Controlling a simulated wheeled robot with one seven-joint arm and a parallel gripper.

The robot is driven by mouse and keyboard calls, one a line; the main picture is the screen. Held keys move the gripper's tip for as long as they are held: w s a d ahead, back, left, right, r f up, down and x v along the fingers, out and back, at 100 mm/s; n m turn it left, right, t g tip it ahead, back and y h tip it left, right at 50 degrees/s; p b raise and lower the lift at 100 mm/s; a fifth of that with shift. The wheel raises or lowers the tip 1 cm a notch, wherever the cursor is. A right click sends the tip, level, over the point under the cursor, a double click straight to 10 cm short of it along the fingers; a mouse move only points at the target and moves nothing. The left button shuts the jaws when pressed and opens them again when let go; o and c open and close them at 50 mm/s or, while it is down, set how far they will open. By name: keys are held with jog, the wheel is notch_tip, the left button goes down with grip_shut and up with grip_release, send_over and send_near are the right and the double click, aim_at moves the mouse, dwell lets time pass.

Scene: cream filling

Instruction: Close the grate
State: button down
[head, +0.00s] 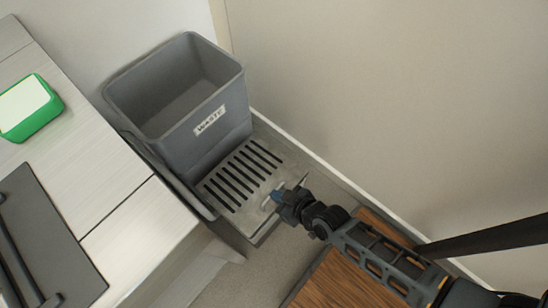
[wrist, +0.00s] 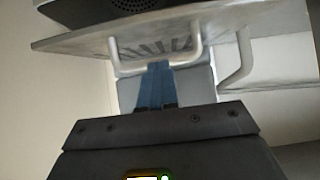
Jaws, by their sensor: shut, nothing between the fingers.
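The grate (head: 254,201) is a pale metal plate with a row of dark slots. In the head view it lies in front of the grey waste bin, at floor level or a little above; I cannot tell its exact tilt. In the wrist view the plate (wrist: 85,43) spans the top, with its slots partly visible. Pale bent bars (wrist: 246,58), like a handle, hang from it. My gripper (head: 280,194) is at the grate's right front part. Its blue fingers (wrist: 155,72) are shut and empty, close to the bars; I cannot tell whether they touch.
The grey waste bin (head: 218,128) stands at the grate's back. A wall (head: 380,90) runs along the right. A counter (head: 110,170) on the left holds a green-and-white block (head: 29,108) and a dark panel (head: 42,240).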

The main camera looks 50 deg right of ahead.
jog(key=shift+s+f+b, duration=0.25)
jog(key=shift+f+b, duration=0.2)
jog(key=shift+f, duration=0.25)
jog(key=shift+s+f+b, duration=0.2)
jog(key=shift+f+b, duration=0.2)
jog(key=shift+f, duration=0.25)
jog(key=shift+s+f+b, duration=0.25)
jog(key=shift+f+b, duration=0.2)
jog(key=shift+f, duration=0.25)
